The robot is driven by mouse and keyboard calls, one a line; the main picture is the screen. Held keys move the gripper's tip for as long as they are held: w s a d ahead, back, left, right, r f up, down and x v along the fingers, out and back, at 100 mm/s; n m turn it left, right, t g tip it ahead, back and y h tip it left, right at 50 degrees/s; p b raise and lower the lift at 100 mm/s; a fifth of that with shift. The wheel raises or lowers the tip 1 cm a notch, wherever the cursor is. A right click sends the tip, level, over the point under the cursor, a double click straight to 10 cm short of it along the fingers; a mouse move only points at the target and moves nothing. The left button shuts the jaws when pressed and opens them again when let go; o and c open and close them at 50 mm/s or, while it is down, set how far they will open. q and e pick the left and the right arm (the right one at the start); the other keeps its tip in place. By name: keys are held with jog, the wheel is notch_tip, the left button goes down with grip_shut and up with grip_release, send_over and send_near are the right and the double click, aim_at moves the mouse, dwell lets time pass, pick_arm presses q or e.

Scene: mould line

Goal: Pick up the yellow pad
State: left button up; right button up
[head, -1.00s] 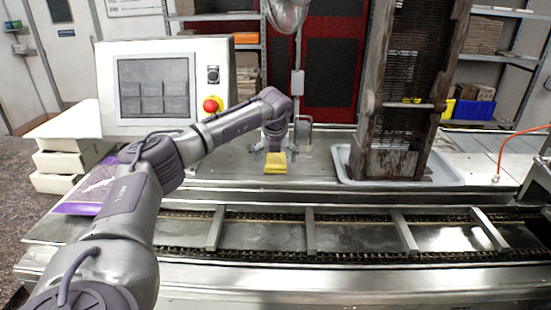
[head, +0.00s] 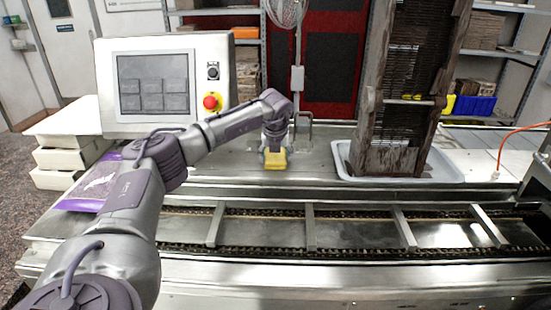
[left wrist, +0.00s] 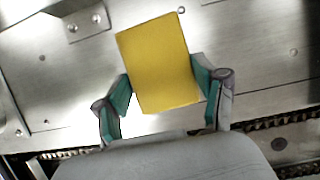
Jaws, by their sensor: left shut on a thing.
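The yellow pad (head: 275,160) is on the steel deck behind the conveyor, near the middle of the head view. It also shows in the left wrist view (left wrist: 158,64) as a yellow rectangle. My left gripper (head: 274,151) is over the pad from above. In the left wrist view its two teal-padded fingers (left wrist: 160,92) press on the pad's left and right sides, so it is shut on the pad. Whether the pad is clear of the deck I cannot tell. My right gripper is not in view.
A conveyor with crossbars (head: 310,228) runs along the front. A control panel with a red button (head: 211,102) stands at the left. A grey tray (head: 445,172) holding a tall rusty rack (head: 395,160) is to the right of the pad. A metal bracket (left wrist: 78,24) is beside the pad.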

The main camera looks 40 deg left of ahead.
aim_at(278, 155)
pick_arm(q)
jog(key=shift+r, duration=0.1)
jog(key=shift+r, duration=0.2)
jog(key=r+b, duration=0.2)
jog(key=r, duration=0.1)
jog(key=shift+w+d+r, duration=0.1)
jog(key=shift+d+r, duration=0.15)
jog(key=shift+d, duration=0.1)
jog(key=s+d+r+b, duration=0.1)
jog(key=d+r+b, duration=0.2)
jog(key=d+r, duration=0.4)
jog(key=d, duration=0.4)
jog(key=shift+b, duration=0.35)
